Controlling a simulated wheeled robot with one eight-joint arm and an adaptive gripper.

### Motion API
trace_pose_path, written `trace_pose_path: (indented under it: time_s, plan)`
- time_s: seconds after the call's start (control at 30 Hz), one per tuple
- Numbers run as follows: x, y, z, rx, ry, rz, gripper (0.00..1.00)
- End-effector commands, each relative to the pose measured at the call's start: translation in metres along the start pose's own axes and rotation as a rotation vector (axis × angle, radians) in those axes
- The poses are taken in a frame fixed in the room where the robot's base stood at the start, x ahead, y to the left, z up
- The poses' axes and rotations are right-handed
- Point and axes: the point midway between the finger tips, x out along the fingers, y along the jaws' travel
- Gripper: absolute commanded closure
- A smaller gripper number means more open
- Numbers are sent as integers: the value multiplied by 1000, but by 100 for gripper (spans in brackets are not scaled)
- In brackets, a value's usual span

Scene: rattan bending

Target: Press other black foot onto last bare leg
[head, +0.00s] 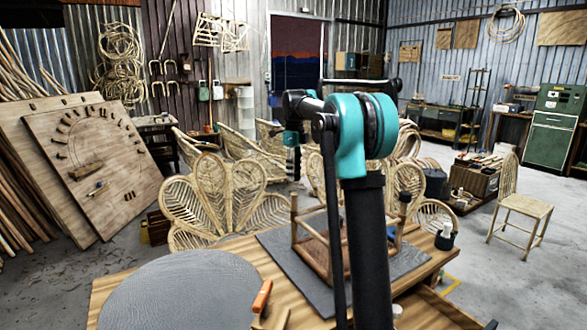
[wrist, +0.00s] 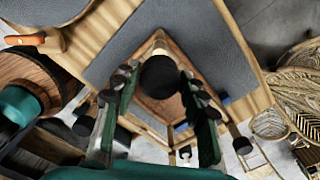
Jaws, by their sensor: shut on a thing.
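The wooden stool frame (head: 312,249) stands upside down on the workbench, legs up. Its near-left leg (head: 294,218) shows a bare wooden top in the head view. My gripper (wrist: 160,88) points down at the stool, its green fingers closed around a black foot (wrist: 161,74). That foot overlaps the leg behind it in the wrist view, so I cannot tell whether they touch. Other black feet show on legs at the right (wrist: 241,145) and left (wrist: 84,126) of the wrist view. My arm hides part of the stool in the head view.
A dark grey mat (head: 285,252) lies under the stool. A round grey board (head: 180,292) and an orange-handled tool (head: 262,297) are at the bench's left. Rattan chair backs (head: 215,200) stand close behind the bench. A wooden chair (head: 522,205) stands at the right.

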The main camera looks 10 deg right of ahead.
Motion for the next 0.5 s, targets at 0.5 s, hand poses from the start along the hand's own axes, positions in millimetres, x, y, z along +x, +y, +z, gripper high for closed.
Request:
trace_pose_path:
  time_s: [0.5]
  plan:
    - [47, 0, 0, 0, 0, 0, 77]
